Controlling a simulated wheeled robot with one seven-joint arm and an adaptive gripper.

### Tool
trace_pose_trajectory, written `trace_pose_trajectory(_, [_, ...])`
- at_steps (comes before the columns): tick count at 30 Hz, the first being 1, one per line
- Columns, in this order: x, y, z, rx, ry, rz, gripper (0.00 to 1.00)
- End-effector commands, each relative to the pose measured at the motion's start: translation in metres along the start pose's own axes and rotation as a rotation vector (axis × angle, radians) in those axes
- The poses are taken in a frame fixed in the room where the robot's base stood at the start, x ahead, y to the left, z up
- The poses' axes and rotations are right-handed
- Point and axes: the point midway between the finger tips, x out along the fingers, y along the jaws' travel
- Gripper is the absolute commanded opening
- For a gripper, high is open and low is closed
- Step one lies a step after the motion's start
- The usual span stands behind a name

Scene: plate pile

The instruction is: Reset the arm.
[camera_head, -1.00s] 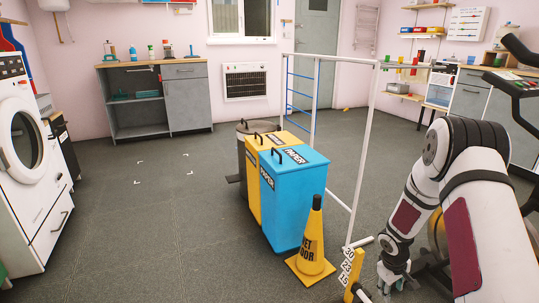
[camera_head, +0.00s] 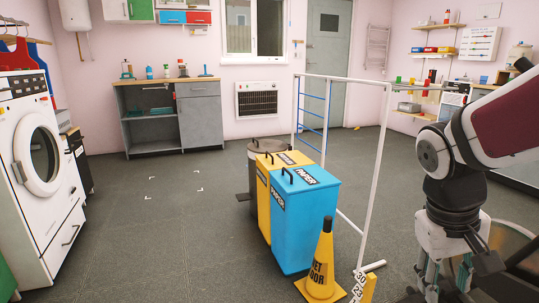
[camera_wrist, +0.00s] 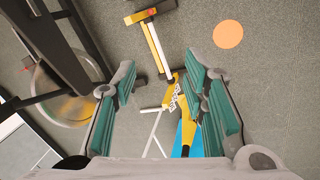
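My gripper (camera_head: 445,290) hangs pointing down at the lower right of the head view, below my bent white and maroon arm. In the wrist view my gripper (camera_wrist: 160,95) has its two teal-padded fingers spread wide apart. Nothing is between the pads; the floor and objects show well below. In the head view the fingertips run close to the bottom edge.
A wet-floor cone (camera_head: 321,265), a blue paper bin (camera_head: 304,220) and a yellow bin (camera_head: 265,190) stand left of my arm. A white rail frame (camera_head: 372,170) rises beside them. Dark equipment (camera_wrist: 60,50) is at the wrist view's left. Open floor (camera_head: 170,230) lies left.

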Motion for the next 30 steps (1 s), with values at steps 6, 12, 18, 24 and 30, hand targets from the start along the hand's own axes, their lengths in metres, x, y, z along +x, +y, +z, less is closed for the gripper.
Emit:
trace_pose_trajectory(6, [-0.038,-0.029,0.077,0.024,0.006,-0.084,0.4])
trace_pose_trajectory(12, [-0.051,-0.052,0.133,0.025,0.003,-0.161,0.4])
trace_pose_trajectory(18, [-0.054,-0.069,0.172,0.013,0.001,-0.22,0.4])
trace_pose_trajectory(24, [-0.068,-0.074,0.188,0.006,0.005,-0.253,0.4])
trace_pose_trajectory(30, [-0.097,-0.066,0.179,0.008,0.031,-0.252,0.4])
